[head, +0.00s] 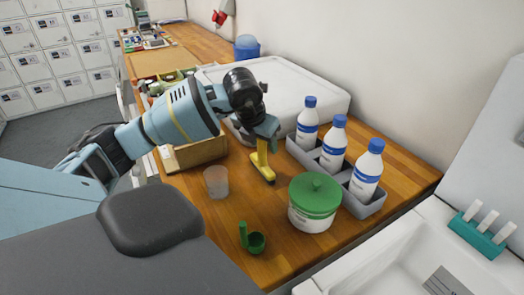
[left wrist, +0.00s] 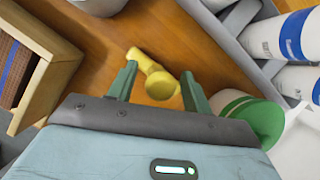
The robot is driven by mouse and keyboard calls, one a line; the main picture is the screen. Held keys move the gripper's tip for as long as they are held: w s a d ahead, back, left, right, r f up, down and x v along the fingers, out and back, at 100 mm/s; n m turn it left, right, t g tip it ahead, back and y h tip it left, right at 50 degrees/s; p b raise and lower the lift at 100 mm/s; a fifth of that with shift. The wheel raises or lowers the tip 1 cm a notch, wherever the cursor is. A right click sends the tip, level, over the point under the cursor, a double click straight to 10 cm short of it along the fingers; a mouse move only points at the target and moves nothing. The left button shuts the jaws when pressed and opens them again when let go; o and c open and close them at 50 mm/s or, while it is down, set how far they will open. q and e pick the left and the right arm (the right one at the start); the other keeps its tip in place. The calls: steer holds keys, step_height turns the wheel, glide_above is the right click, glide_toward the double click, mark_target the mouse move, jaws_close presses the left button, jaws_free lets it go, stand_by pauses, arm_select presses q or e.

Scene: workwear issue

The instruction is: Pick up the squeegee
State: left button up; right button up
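The squeegee (head: 262,168) is yellow, with a dark lower edge, and stands on the wooden counter in the head view. Its top is partly hidden by my left gripper (head: 266,130), which points down over it. In the left wrist view the yellow squeegee (left wrist: 161,85) shows between the two green fingers of my left gripper (left wrist: 160,70). The fingers are spread, with gaps beside the yellow part, and I see no grip on it. My right gripper is in neither view.
A clear cup (head: 216,182), a green scoop (head: 254,242) and a white tub with a green lid (head: 314,197) stand nearby. To the right, a grey caddy (head: 367,207) holds white bottles (head: 333,145). A wooden box (head: 200,152) lies left, and a large white bin (head: 285,85) behind.

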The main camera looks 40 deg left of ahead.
arm_select(q)
jaws_close()
steer(key=shift+r, duration=0.15)
step_height(320, 180, up, 10)
steer(key=shift+f, duration=0.1)
stand_by(0.6)
steer(key=c, duration=0.7)
jaws_free()
steer(key=shift+c, duration=0.9)
steer(key=shift+f, duration=0.1)
